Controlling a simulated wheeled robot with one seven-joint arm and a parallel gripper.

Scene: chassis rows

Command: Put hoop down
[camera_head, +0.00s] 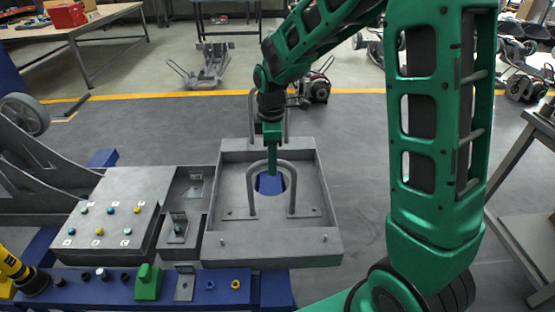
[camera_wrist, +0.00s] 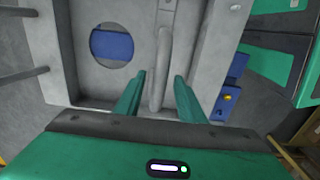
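The grey hoop (camera_head: 251,186) stands upright in a shallow grey tray (camera_head: 225,250), its two legs reaching the tray floor. A round hole (camera_head: 270,184) showing blue lies behind it. My green gripper (camera_head: 271,160) points down at the top of the hoop. In the wrist view, the two fingers of my gripper (camera_wrist: 158,90) are apart, one on each side of the hoop's bar (camera_wrist: 162,65). Narrow gaps show between bar and fingers, so it looks open around the bar. Touch at the fingertips cannot be told.
A second grey hoop (camera_head: 251,110) rises at the tray's far side, partly hidden by my arm. A grey button panel (camera_head: 112,212) and small bracket bins (camera_head: 180,228) lie left of the tray. A blue rail (camera_head: 120,285) runs in front. Right of the tray is open floor.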

